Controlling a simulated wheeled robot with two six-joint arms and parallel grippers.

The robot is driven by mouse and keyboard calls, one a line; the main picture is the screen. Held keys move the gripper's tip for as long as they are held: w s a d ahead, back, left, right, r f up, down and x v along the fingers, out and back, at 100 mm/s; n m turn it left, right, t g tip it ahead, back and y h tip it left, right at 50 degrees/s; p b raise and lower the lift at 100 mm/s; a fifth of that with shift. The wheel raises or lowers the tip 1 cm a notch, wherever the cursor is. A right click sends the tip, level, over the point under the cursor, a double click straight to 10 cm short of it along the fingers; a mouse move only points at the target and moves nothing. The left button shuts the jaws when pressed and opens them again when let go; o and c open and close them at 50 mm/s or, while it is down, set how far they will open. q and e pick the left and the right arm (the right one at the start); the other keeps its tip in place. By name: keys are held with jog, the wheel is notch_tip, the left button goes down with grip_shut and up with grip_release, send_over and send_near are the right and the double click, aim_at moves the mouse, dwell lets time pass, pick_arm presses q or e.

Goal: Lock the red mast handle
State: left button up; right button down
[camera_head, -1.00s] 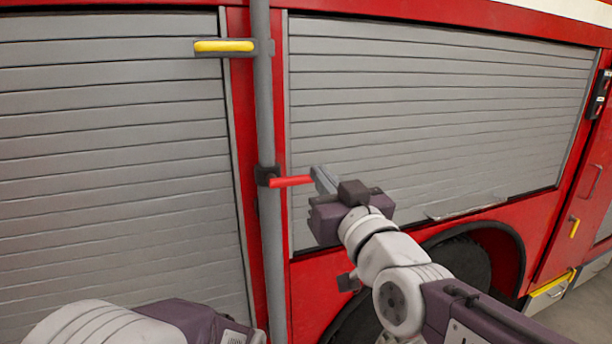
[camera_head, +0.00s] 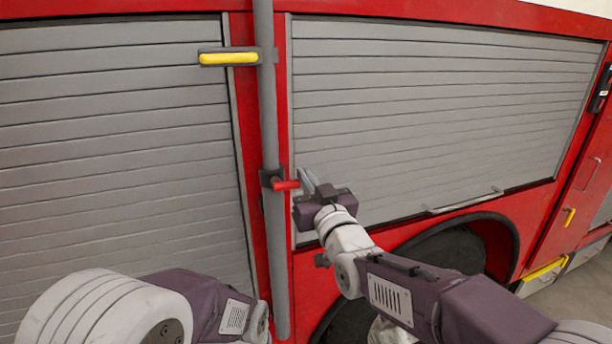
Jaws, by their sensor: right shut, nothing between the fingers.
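The red mast handle (camera_head: 287,186) sticks out to the right from a dark clamp (camera_head: 270,178) on the grey vertical mast (camera_head: 266,120). It looks short here; I cannot tell whether it is turned or partly hidden. My right gripper (camera_head: 306,180) is shut and empty, its fingers pointing up and left beside the handle's free end. I cannot tell whether they touch it. My left arm shows at the bottom left, but its gripper is not in view.
A yellow handle (camera_head: 228,58) sits on a bracket near the mast's top. Grey roller shutters (camera_head: 110,150) lie left and right of the mast on the red truck. A wheel arch (camera_head: 480,225) is at the lower right.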

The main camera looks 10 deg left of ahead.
jog(key=shift+f, duration=0.1)
jog(key=shift+f+m+b, duration=0.15)
jog(key=shift+m+b, duration=0.25)
jog(key=shift+b, duration=0.25)
